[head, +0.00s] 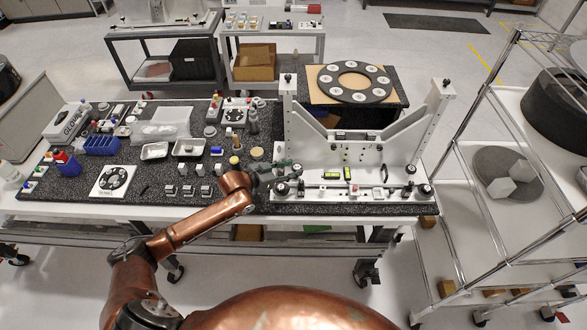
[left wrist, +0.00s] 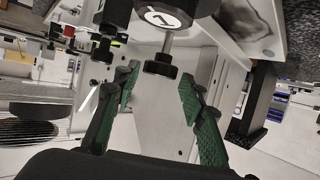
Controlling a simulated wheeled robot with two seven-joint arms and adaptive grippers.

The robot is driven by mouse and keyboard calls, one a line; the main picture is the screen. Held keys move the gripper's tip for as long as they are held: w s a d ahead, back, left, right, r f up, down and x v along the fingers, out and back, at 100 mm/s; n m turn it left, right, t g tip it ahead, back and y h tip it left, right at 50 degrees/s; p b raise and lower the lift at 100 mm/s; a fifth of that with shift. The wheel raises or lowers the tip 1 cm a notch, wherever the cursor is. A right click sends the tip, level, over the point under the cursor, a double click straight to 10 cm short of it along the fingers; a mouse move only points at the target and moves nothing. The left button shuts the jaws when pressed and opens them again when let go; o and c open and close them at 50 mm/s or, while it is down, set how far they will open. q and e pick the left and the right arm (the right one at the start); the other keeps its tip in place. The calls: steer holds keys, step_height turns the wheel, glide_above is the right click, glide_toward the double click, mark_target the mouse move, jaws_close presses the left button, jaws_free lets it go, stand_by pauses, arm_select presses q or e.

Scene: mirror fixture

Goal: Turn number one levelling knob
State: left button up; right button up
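The levelling knob (left wrist: 165,17) is black with a white disc whose mark looks like a 1. A bright metal stem runs from it to a smaller black cylinder (left wrist: 160,66). My left gripper (left wrist: 162,100) is open, with green finger pads either side of the space in front of that cylinder. No contact with the knob shows. In the head view my left gripper (head: 284,170) is at the left end of the white mirror fixture (head: 350,154), beside a black knob (head: 282,188) at its front left corner. My right gripper is not in view.
More black knobs (head: 424,190) stand at the fixture's right end. Small parts, trays and a blue bin (head: 102,145) crowd the left of the table (head: 70,180). A wire rack (head: 500,190) stands close on the right.

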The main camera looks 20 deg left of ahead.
arm_select(q)
steer(key=v, duration=1.1)
steer(key=shift+r, duration=0.1)
